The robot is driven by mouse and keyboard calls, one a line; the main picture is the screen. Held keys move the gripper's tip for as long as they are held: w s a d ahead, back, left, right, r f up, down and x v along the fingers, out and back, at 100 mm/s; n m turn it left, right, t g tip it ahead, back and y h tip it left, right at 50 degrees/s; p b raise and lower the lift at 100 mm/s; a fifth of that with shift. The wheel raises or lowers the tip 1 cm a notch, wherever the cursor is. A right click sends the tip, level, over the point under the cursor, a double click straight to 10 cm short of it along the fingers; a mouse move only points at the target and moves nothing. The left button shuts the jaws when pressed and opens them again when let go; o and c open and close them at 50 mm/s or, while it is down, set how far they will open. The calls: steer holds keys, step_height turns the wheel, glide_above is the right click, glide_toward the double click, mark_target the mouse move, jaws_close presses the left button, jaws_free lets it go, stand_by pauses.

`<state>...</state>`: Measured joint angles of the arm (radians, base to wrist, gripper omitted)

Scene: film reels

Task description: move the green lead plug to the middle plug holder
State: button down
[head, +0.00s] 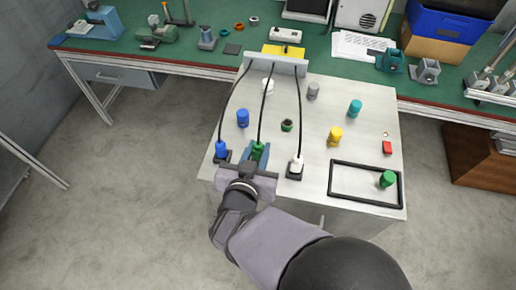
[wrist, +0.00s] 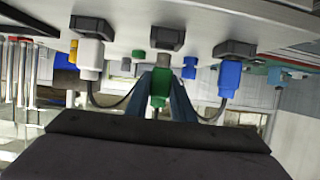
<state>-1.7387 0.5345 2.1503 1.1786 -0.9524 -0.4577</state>
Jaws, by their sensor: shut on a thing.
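The green lead plug (head: 257,149) is between the blue fingers of my gripper (head: 256,154), near the front edge of the metal table. In the wrist view, which is upside down, my gripper (wrist: 165,95) is shut on the green plug (wrist: 158,92). The dark middle plug holder (wrist: 167,38) shows beyond the plug in that view, with no plug seen in it. The plug appears apart from it and above the table. My gripper and arm hide this holder in the head view. The black lead (head: 264,100) runs from the plug back to the grey bracket (head: 274,66).
A blue plug (head: 221,148) stands in the left holder and a white plug (head: 297,163) in the right holder, both close beside my gripper. Several coloured canisters stand behind.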

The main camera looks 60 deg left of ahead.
steer(key=shift+f+b, duration=0.4)
steer(key=shift+f, duration=0.3)
steer(key=shift+f, duration=0.55)
stand_by(1.8)
steer(key=c, duration=1.8)
jaws_free()
